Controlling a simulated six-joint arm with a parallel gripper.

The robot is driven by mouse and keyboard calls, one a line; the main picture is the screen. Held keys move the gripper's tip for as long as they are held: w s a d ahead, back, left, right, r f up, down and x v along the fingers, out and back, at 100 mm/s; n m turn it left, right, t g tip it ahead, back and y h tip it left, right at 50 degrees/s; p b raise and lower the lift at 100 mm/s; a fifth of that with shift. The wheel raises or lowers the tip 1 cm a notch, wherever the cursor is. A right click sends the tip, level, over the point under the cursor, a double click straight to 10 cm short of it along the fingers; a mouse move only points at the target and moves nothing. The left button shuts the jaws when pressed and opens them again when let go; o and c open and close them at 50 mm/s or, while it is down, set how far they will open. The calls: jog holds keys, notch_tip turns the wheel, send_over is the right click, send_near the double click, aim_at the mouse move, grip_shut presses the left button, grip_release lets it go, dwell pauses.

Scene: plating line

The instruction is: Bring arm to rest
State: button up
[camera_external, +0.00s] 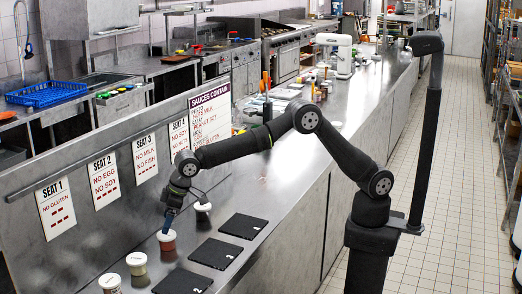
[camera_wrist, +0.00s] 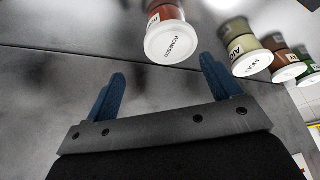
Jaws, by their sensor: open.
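My gripper (camera_external: 166,222) is low over the steel counter in the external view, by a white-lidded cup of red-brown sauce (camera_external: 167,245). In the wrist view, my gripper (camera_wrist: 160,80) has its two blue fingers wide apart, with nothing between them. The same view shows a red-brown cup (camera_wrist: 172,37) with a white lid, apparently marked ROMESCO, just beyond the fingertips. I cannot see any contact with it. My arm is bent up and over the counter from its base at the right.
A green-brown cup (camera_external: 138,268) and another cup (camera_external: 110,285) stand nearer the camera; a white-lidded cup (camera_external: 203,211) is behind. Dark numbered mats (camera_external: 216,253) lie to the right. A panel with seat signs (camera_external: 104,180) and a sauces sign (camera_external: 210,115) runs along the left.

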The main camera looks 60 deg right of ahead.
jog(key=w+d+r, duration=0.3)
jog(key=d+r, duration=0.3)
jog(key=d, duration=0.4)
jog(key=d+f+m+h, duration=0.1)
jog(key=d+f+m, duration=0.1)
jog(key=d, duration=1.2)
jog(key=d+f+m+h, duration=0.1)
jog(key=d+f+m, duration=0.2)
jog(key=d, duration=1.1)
jog(key=d+f+m+h, duration=0.1)
jog(key=d+f+m, duration=0.2)
jog(key=d, duration=1.1)
jog(key=shift+w+d+f+m+t+h, duration=0.2)
jog(key=shift+w+d+m+t+h, duration=0.1)
jog(key=shift+m, duration=0.6)
jog(key=shift+s+d+f, duration=0.1)
jog(key=shift+d, duration=0.35)
